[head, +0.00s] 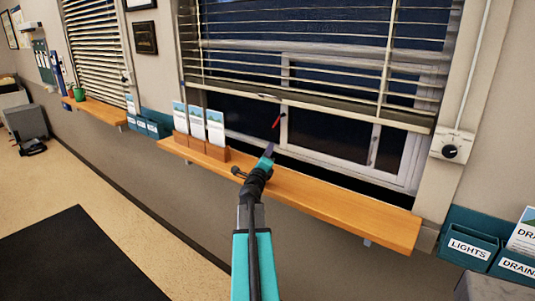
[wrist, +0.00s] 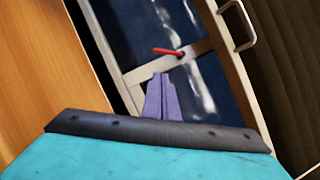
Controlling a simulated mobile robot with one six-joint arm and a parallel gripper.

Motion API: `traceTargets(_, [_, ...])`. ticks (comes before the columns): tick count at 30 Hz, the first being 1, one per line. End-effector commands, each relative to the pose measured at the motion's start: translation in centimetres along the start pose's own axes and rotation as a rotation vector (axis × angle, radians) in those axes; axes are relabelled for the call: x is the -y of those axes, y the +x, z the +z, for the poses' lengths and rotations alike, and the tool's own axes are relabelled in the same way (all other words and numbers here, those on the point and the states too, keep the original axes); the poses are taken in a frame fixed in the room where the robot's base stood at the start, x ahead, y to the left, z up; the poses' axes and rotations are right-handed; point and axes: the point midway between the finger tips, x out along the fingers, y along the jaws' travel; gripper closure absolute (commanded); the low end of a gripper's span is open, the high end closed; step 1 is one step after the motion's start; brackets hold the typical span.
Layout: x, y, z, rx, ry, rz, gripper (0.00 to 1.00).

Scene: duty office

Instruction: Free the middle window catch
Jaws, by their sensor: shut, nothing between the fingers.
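The middle window catch (head: 277,121) is a small red lever on the pale upright of the window frame (head: 284,98). In the wrist view the red lever (wrist: 168,51) lies across a pale frame bar, with its pivot at its right end. My gripper (head: 269,149) is below the catch in the head view, above the sill. In the wrist view the purple fingers of my gripper (wrist: 162,75) are together and empty. Their tips point at the frame bar just short of the lever, with a gap to it in the picture. I cannot tell whether they touch the frame.
A wooden sill (head: 335,199) runs under the window, with leaflet holders (head: 202,150) at its left. A partly raised blind (head: 310,95) hangs above the catch. A dial box (head: 452,147) is on the right wall. A metal handle (wrist: 239,25) shows in the wrist view.

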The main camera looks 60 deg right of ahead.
Motion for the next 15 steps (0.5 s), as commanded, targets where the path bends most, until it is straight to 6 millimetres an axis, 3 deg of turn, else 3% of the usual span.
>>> traceTargets(15, [0.0,4.8,0.1,0.0,0.0,0.0,1.0])
